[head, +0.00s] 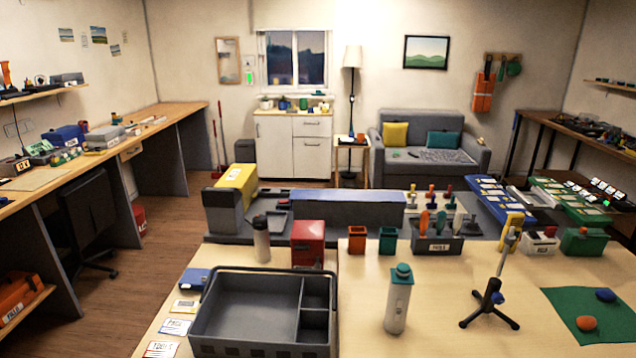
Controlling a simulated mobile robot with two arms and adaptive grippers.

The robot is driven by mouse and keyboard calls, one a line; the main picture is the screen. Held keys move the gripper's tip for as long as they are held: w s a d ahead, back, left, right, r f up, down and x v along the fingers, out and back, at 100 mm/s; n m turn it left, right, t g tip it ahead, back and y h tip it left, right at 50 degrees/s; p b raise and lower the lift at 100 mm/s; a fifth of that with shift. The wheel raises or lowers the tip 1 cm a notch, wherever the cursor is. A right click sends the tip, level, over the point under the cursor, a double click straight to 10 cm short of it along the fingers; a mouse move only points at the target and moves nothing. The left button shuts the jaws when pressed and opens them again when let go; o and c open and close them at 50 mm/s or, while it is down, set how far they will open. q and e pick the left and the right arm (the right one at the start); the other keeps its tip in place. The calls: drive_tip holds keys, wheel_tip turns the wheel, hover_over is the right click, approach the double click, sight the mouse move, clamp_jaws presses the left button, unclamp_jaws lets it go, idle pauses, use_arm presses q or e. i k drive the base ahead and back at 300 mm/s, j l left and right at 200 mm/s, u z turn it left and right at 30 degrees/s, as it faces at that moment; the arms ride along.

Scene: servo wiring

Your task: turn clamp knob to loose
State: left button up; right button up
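A small black tripod stand (488,312) stands on the right part of the near table. A grey post (502,262) rises from it, tilted to the right, with a yellow and grey piece (512,221) near its top. A small blue knob (497,298) sits low on the stand; I cannot tell for sure that it is the clamp knob, or whether it is tight or loose. Neither of my grippers is in view.
A grey compartment tray (258,347) and a white bottle with a green cap (398,300) stand left of the stand. A green mat (560,308) with an orange and a blue lump lies to its right. A tool caddy (435,241) is behind. Bare tabletop surrounds the tripod.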

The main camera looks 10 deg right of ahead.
sight(498, 298)
drive_tip(key=z, duration=1.4)
